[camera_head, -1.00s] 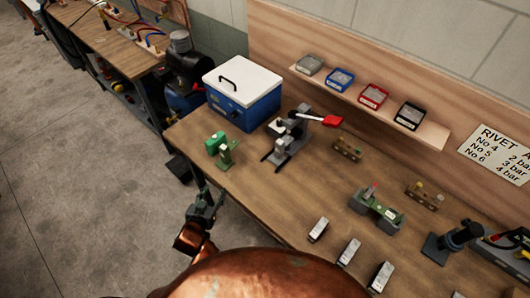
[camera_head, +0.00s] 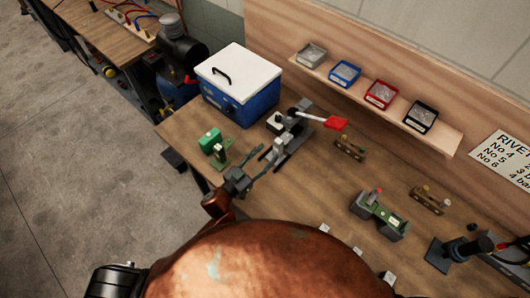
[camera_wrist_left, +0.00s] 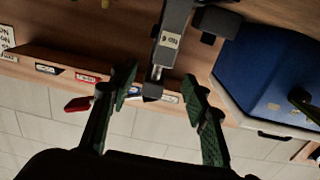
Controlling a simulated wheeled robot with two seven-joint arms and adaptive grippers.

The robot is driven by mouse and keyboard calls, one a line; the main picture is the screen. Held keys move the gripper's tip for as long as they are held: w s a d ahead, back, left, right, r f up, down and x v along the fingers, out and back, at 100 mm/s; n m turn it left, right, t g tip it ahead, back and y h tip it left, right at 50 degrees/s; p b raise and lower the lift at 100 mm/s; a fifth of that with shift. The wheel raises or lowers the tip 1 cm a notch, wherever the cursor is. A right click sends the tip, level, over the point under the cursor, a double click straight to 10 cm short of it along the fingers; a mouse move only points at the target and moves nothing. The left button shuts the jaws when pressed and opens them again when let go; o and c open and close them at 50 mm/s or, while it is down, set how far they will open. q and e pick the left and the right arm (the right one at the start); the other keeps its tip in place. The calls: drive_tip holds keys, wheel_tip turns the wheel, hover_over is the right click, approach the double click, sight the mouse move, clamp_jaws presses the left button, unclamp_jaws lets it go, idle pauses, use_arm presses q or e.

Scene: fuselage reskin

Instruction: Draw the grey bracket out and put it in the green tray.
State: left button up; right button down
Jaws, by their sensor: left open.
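A grey fixture (camera_head: 284,143) with a white lever and red grip (camera_head: 336,123) stands on the bench; the wrist view shows a grey labelled upright (camera_wrist_left: 172,42). I cannot tell which grey part is the bracket. My left gripper (camera_head: 267,155) is open, its fingers pointing at the near-left side of the fixture. In the wrist view the green-padded fingers (camera_wrist_left: 163,92) are apart, with the upright's dark end showing between them; I see no grip on it. No green tray can be made out clearly; a small green stand (camera_head: 213,146) is left of the fixture. My right gripper is not in view.
A blue box with white lid (camera_head: 238,103) stands behind the fixture. A shelf (camera_head: 440,138) carries several small bins. A green block fixture (camera_head: 378,213), small wooden blocks (camera_head: 349,149) and a dark stand (camera_head: 445,252) are to the right. Bare bench lies between them.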

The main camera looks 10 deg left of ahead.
sight(276, 144)
use_arm(q)
drive_tip(key=x, duration=0.6)
drive_tip(key=shift+w+a, duration=0.15)
drive_tip(key=shift+w+d, duration=0.4)
drive_tip(key=shift+w, duration=0.1)
drive_tip(key=shift+w+d, duration=0.1)
clamp_jaws()
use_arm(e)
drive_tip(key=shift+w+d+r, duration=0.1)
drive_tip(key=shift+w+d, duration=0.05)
